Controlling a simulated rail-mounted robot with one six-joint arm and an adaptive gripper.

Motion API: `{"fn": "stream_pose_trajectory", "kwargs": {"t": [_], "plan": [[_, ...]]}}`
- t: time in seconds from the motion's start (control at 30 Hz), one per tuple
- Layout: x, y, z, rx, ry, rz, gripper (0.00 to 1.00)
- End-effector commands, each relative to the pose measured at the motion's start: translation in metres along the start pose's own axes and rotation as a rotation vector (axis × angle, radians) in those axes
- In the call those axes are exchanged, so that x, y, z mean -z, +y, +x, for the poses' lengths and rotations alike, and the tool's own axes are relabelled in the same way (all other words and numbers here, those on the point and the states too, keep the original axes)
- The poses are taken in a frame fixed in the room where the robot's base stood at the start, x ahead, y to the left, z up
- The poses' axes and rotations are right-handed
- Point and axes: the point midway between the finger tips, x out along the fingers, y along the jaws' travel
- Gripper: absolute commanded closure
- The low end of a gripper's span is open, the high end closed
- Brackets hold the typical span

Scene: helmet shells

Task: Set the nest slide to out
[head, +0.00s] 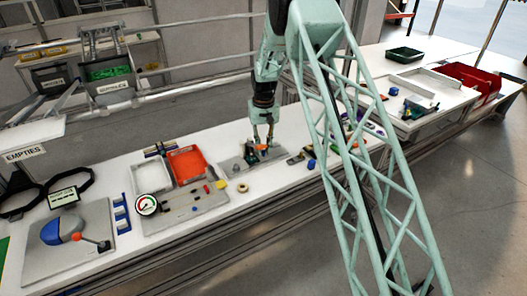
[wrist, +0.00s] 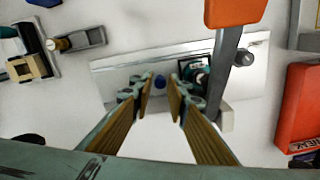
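My gripper (head: 263,139) is over a grey fixture plate (head: 238,162) on the white bench. A grey lever (wrist: 223,75) with an orange handle (wrist: 236,10) stands at the right of the fingers, beside a dark green-black part (wrist: 196,74). I cannot tell which part is the nest slide, or its position.
A grey knob (wrist: 259,38) is at the plate's right end. A red bin (wrist: 299,105) is farther right. In the head view a gauge (head: 147,204), an orange tray (head: 188,165) and a blue shell (head: 62,230) are to the left. Bare bench shows around the plate.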

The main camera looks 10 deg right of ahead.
Motion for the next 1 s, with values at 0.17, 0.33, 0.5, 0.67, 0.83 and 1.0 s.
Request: {"fn": "stream_pose_trajectory", "kwargs": {"t": [0.17,0.33,0.5,0.67,0.83,1.0], "plan": [[0.0002,0.0,0.0057,0.0,0.001,0.0,0.85],[0.0002,0.0,0.0064,0.0,0.001,0.0,0.85],[0.0002,0.0,0.0063,0.0,0.001,0.0,0.88],[0.0001,0.0,0.0063,0.0,0.0,0.0,1.0],[0.0003,-0.0004,0.0063,0.0,0.0,-0.001,1.0],[0.0033,-0.0072,0.0062,0.0,0.001,-0.017,1.0]]}}
